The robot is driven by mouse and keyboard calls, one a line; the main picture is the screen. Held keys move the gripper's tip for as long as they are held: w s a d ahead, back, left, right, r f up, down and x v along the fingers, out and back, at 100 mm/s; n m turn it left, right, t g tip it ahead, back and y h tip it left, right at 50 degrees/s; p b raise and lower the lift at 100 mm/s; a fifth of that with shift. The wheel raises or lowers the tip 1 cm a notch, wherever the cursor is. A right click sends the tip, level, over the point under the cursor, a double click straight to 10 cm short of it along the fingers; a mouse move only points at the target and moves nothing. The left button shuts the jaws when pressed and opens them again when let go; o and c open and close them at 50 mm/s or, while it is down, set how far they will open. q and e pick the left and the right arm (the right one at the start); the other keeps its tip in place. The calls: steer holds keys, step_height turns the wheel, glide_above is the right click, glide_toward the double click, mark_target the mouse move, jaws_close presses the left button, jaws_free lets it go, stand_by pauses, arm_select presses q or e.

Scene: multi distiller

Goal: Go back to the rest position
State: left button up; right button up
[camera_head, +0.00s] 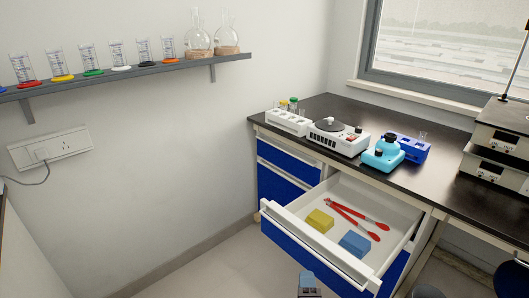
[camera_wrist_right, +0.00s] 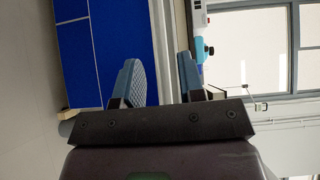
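My right gripper (camera_head: 308,284) shows at the bottom edge of the head view, low in front of the open drawer (camera_head: 318,243). In the right wrist view its two blue-grey fingers (camera_wrist_right: 161,80) stand apart with nothing between them. My left gripper is not in view. The drawer holds a yellow block (camera_head: 320,220), a blue block (camera_head: 354,244) and a red-handled tool (camera_head: 352,212).
The dark bench top (camera_head: 420,185) carries a white tube rack (camera_head: 288,122), a white device (camera_head: 338,136), a light-blue device (camera_head: 382,154), a blue rack (camera_head: 411,148) and stacked instruments (camera_head: 497,140). A wall shelf (camera_head: 130,74) holds glassware. Floor (camera_head: 215,270) left of the drawer is clear.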

steer(key=s+r+n+g+y+p, duration=0.2)
steer(key=s+r+n+y, duration=0.25)
steer(key=n, duration=0.95)
arm_select(q)
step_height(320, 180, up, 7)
steer(key=p, duration=0.5)
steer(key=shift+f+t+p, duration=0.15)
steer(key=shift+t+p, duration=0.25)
arm_select(e)
steer(key=s+d+n+g+h, duration=0.1)
steer(key=s+d, duration=0.3)
steer(key=s, duration=0.4)
steer(key=s+d+f+n+g, duration=0.1)
steer(key=s+d+n+g, duration=0.1)
steer(key=s+d, duration=0.3)
steer(key=s+d+n+g+h, duration=0.1)
steer(key=s+d+n+g, duration=0.1)
steer(key=s, duration=1)
steer(key=shift+s+d+f+n+h, duration=0.25)
steer(key=shift+s+d+n+h, duration=0.25)
steer(key=shift+d, duration=0.75)
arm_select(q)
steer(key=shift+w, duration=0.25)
arm_select(e)
steer(key=shift+w, duration=0.1)
